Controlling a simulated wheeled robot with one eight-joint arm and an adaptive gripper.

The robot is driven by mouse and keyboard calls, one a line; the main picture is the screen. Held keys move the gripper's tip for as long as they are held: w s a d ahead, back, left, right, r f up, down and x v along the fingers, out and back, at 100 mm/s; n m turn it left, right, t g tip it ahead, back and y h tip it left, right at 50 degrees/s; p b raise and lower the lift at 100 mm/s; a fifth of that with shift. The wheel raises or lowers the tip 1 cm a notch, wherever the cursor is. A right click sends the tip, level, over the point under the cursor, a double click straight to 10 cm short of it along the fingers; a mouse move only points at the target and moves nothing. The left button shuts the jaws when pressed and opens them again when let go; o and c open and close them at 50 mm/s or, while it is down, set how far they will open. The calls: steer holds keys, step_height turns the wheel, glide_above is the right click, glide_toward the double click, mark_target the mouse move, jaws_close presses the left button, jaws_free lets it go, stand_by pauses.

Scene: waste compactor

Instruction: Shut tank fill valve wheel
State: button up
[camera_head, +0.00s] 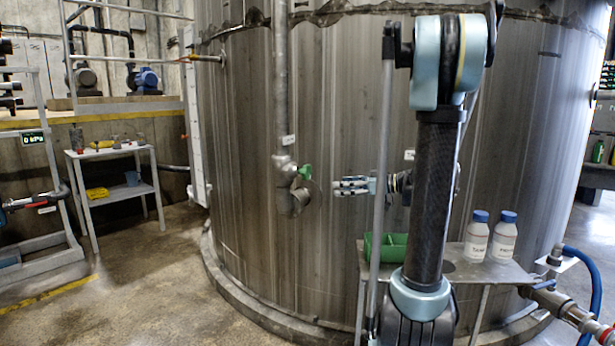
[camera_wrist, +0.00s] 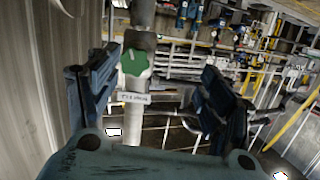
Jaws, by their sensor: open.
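The green valve wheel (camera_head: 304,172) sits on the right side of a vertical pipe on the tank's front, seen nearly edge-on in the head view. My gripper (camera_head: 338,186) is to the right of the wheel and a little lower, pointing left, with a short gap between them. In the wrist view the wheel (camera_wrist: 135,62) shows its face, lying between the open fingers of my gripper (camera_wrist: 158,82), closer to the left finger. The fingers are empty. How far the wheel is beyond the fingertips is hard to tell.
The pipe (camera_head: 281,90) runs up the large steel tank (camera_head: 240,130). A small table below my arm holds a green tray (camera_head: 367,247) and two blue-capped white bottles (camera_head: 477,238). A blue hose (camera_head: 594,280) is at the right. A shelf cart (camera_head: 112,153) stands left; floor is clear between.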

mark_target(309, 173)
steer(key=w+d+r+n+t+y, duration=0.1)
steer(key=w+d+r+n+y, duration=0.1)
steer(key=w, duration=0.2)
steer(key=x, duration=1.7)
steer(key=shift+f, duration=0.2)
steer(key=c, duration=1.1)
